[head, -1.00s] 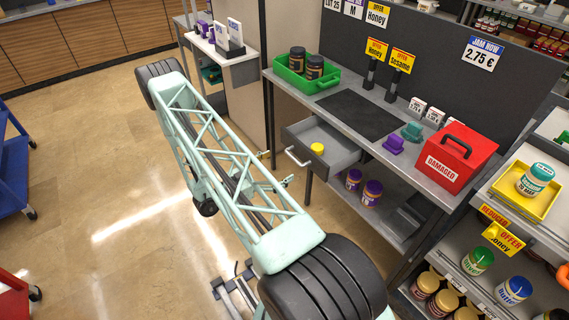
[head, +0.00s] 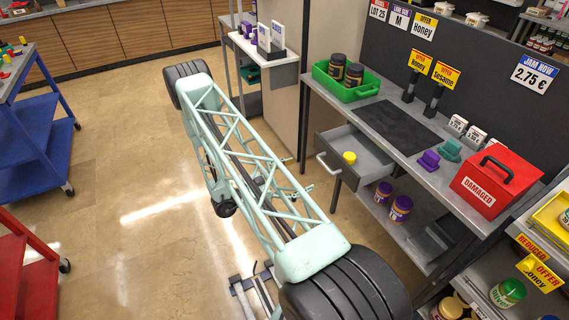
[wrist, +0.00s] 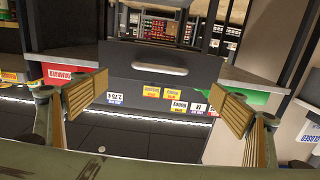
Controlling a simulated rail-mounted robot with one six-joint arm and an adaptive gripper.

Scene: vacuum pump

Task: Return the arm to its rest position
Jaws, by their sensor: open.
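My arm, a pale green lattice link with black joints, stretches across the middle of the head view. My gripper (wrist: 160,106) shows in the wrist view, with its two tan ribbed fingers wide apart and nothing between them. The wrist view is upside down. The drawer front with its grey handle (wrist: 146,68) is ahead of the fingers, apart from them. In the head view the open drawer (head: 354,155) holds a yellow-lidded thing (head: 349,157).
The workbench (head: 331,94) carries a green crate (head: 318,73) with dark jars and a red "DAMAGED" box (head: 490,180). Purple-lidded jars (head: 400,208) stand on the shelf below. A blue cart (head: 40,150) and a red cart (head: 25,265) are at left.

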